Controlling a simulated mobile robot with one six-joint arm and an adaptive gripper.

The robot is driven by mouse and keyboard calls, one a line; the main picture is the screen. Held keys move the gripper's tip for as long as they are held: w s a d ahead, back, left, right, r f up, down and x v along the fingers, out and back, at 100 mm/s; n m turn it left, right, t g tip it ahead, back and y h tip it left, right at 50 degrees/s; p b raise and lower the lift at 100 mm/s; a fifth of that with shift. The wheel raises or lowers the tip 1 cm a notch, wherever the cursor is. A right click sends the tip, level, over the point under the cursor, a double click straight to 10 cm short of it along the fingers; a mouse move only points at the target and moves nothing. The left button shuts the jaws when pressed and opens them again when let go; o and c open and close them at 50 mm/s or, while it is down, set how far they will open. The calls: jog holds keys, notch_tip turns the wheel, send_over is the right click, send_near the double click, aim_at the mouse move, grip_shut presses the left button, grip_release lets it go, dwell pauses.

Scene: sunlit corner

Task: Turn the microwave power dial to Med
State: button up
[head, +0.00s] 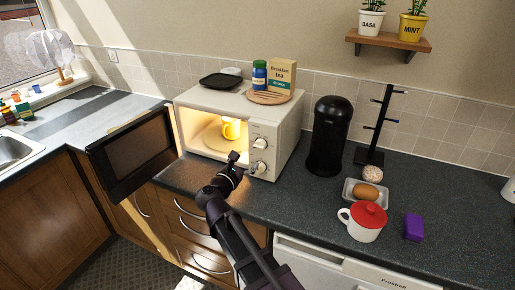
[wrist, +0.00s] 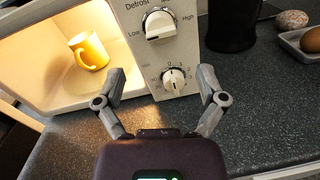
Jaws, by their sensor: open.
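The white microwave (head: 278,113) stands on the counter with its door (head: 133,152) swung open to the left and its inside lit. Its upper dial (wrist: 160,24) is the power dial, with Low, Defrost and High readable around it; Med cannot be made out. I cannot tell its exact setting. The lower dial (wrist: 173,78) has numbers around it. Both dials also show in the head view, the upper one (head: 261,143) clearly. My gripper (wrist: 161,73) is open and empty, its fingertips spread in front of the lower dial, below the power dial. A yellow mug (wrist: 88,51) stands inside.
A box of tea (head: 281,76), a blue jar (head: 259,74) and a dark tray (head: 220,80) sit on top of the microwave. A black canister (head: 328,136) stands to its right.

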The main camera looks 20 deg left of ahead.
aim_at(257, 148)
jog(key=w, duration=0.2)
jog(key=w+d, duration=0.1)
jog(key=w, duration=0.5)
jog(key=shift+w+d, duration=0.1)
jog(key=shift+d, duration=0.05)
jog(key=c, duration=1.1)
